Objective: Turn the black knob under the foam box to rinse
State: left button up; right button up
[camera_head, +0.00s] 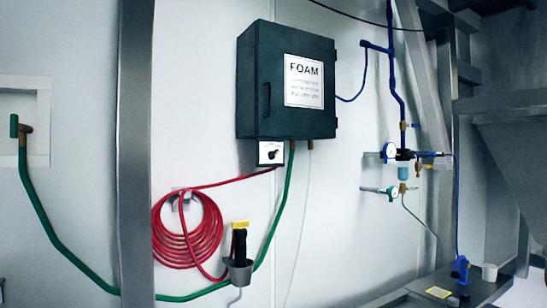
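The dark foam box (262,95) hangs on the white wall, with a white label reading FOAM on its front. Just below its left part is a small white plate (263,148) bearing the black knob (273,155). The knob's pointer looks angled, but the plate's markings are too small to read, so I cannot tell its setting. Neither of my grippers is in view, and nothing hides the knob.
A coiled red hose (188,238) hangs at lower left. A green hose (284,205) drops beside the plate. A black and yellow tool (239,242) sits in a wall holder (240,272). A metal post (134,160) stands left; blue pipes and gauges (391,152) are right.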

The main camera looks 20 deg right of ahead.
aim_at(272, 155)
jog(key=i, duration=0.5)
jog(key=i+j+z, duration=0.1)
jog(key=i+z, duration=0.4)
jog(key=i, duration=0.35)
